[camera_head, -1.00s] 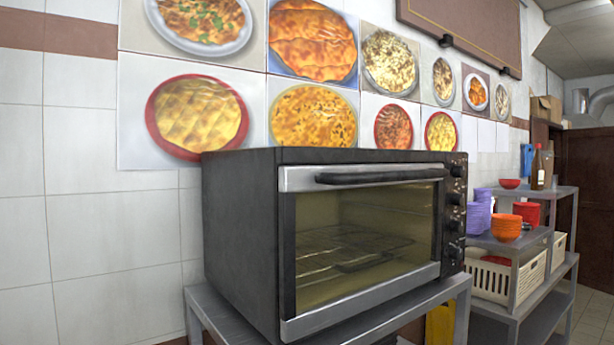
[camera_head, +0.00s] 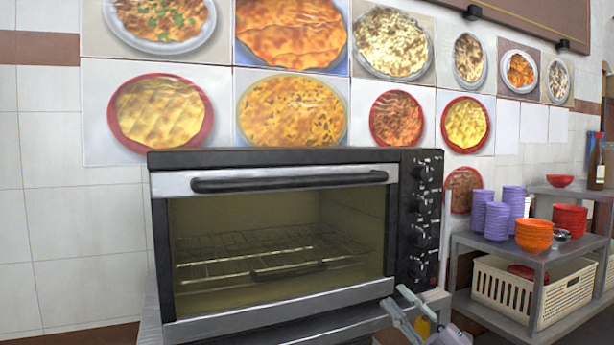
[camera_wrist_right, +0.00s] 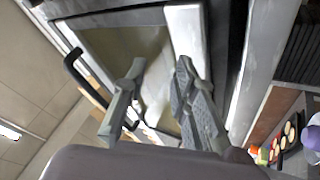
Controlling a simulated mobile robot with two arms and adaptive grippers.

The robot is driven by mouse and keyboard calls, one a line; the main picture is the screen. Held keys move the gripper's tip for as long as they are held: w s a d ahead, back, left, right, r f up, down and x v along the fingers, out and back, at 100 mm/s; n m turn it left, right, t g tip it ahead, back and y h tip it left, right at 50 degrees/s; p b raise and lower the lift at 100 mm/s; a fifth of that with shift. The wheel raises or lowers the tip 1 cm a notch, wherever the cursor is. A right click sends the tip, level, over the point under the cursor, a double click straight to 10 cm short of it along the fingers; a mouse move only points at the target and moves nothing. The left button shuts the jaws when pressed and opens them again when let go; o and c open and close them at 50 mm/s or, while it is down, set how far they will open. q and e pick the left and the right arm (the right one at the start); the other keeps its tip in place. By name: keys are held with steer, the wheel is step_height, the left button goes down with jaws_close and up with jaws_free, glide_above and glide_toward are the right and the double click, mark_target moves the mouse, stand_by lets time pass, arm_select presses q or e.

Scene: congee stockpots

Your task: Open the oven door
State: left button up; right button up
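The oven (camera_head: 280,240) is a black and silver countertop unit facing me, with its door shut. Its dark bar handle (camera_head: 290,180) runs across the top of the glass door. Inside I see a wire rack (camera_head: 270,258). My right gripper (camera_head: 397,299) is at the lower right of the oven front, below the knobs and well below the handle. In the right wrist view, its two grey fingers (camera_wrist_right: 161,64) are apart with nothing held between them. The oven door (camera_wrist_right: 125,45) and the curved black handle (camera_wrist_right: 73,66) also show there. My left gripper is not in view.
The oven stands on a grey metal table (camera_head: 150,315). To the right, a metal shelf (camera_head: 500,244) holds purple cups (camera_head: 497,220), orange bowls (camera_head: 533,235) and a cream basket (camera_head: 530,290). A tiled wall with food pictures is close behind the oven.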

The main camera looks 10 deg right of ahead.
steer(key=s+a+r+n+g+y, duration=0.2)
steer(key=s+r+n+g+y, duration=0.15)
steer(key=r+n, duration=0.3)
steer(key=s+a+r+n+g+y, duration=0.25)
steer(key=r+n+g, duration=0.2)
steer(key=r, duration=0.35)
steer(key=n+g+y+p, duration=0.1)
steer(key=n+g, duration=0.2)
steer(key=n, duration=0.2)
glide_toward(312, 185)
steer(key=p+x, duration=0.6)
steer(key=x, duration=0.4)
steer(key=shift+w+a+r, duration=0.1)
steer(key=shift+a+r, duration=0.05)
steer(key=shift+a, duration=0.1)
steer(key=shift+w+a+p, duration=0.15)
steer(key=shift+a+p, duration=0.15)
steer(key=shift+a, duration=0.05)
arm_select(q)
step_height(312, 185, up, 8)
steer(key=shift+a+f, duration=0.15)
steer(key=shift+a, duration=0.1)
arm_select(e)
jaws_close()
